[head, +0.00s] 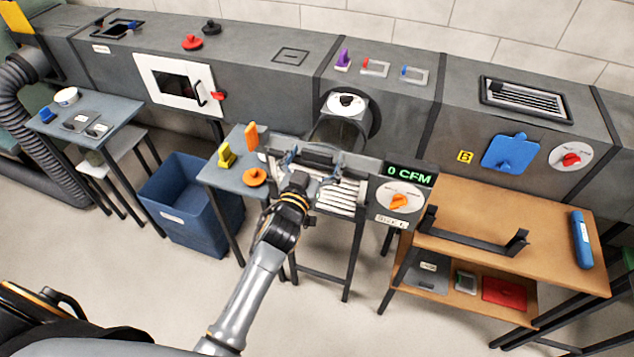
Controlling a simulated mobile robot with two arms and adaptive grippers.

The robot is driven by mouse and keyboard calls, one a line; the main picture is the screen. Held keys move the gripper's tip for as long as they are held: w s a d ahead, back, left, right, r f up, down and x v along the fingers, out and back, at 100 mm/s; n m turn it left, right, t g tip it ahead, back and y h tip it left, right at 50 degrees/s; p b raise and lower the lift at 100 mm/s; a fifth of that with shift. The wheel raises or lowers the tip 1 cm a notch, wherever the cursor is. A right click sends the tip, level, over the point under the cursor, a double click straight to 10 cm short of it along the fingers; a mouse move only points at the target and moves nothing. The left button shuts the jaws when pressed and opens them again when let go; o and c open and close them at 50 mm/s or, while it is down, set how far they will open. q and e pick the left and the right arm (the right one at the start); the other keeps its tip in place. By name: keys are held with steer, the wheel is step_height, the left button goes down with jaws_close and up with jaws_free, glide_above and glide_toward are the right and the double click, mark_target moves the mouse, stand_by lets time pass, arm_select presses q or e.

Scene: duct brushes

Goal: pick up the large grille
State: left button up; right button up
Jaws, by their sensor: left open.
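A grille with a dark frame and pale slats (525,100) lies on top of the grey duct at the right. A second set of white slats (342,196) shows in a dark frame on the stand at the middle; my left gripper partly hides it. I cannot tell from size alone which of the two is the large grille. My left gripper (311,170) is open, with its fingers spread over the left part of the middle slats. I cannot tell whether it touches them. My right gripper is not in view.
A panel reading 0 CFM (408,176) with an orange knob stands right of the gripper. A small table (220,178) with yellow and orange pieces is close on the left. A blue bin (187,215) and a wooden bench (490,215) with a black cradle flank the stand.

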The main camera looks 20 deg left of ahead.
arm_select(q)
steer(key=c, duration=1.6)
steer(key=shift+r, duration=0.1)
step_height(320, 180, up, 38)
steer(key=p, duration=1)
steer(key=shift+p, duration=0.35)
